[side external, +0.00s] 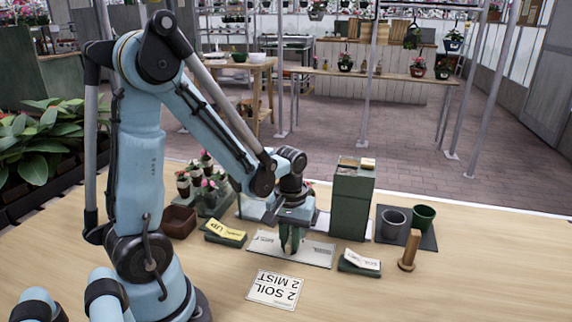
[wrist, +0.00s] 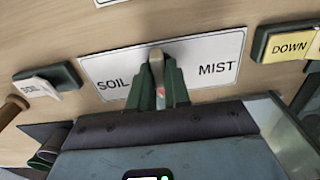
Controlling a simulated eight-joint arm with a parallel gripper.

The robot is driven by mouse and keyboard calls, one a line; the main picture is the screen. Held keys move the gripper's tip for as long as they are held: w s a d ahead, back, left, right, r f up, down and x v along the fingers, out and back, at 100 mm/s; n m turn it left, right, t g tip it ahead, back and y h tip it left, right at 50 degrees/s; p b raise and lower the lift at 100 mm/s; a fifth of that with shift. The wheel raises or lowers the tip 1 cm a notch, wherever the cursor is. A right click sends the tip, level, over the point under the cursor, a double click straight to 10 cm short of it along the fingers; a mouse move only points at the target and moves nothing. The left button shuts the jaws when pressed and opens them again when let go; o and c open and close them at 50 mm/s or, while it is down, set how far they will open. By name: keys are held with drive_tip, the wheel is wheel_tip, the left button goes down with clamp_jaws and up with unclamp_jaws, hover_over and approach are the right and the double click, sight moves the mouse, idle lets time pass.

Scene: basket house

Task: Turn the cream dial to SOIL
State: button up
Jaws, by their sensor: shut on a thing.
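The cream dial (wrist: 157,62) sits in the middle of a white plate (wrist: 205,50) marked SOIL on the left and MIST on the right in the wrist view. Only its upper end shows, pointing up between the words; my fingers hide the rest. My gripper (wrist: 159,88) has its green fingers shut on the dial, one on each side. In the side external view, my gripper (side external: 290,247) reaches down to the plate (side external: 317,253), and the dial itself is hidden there.
A yellow-labelled green block (side external: 225,233) lies left of the plate, and a white-labelled one (side external: 359,263) lies right. A tall green box (side external: 351,205), pots (side external: 424,217) and a wooden stamp-like piece (side external: 410,250) stand at right.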

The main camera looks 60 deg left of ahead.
drive_tip(key=m, duration=0.6)
idle(0.3)
drive_tip(key=m, duration=0.6)
drive_tip(key=o, duration=1.4)
drive_tip(key=shift+o, duration=0.2)
drive_tip(key=shift+r, duration=0.1)
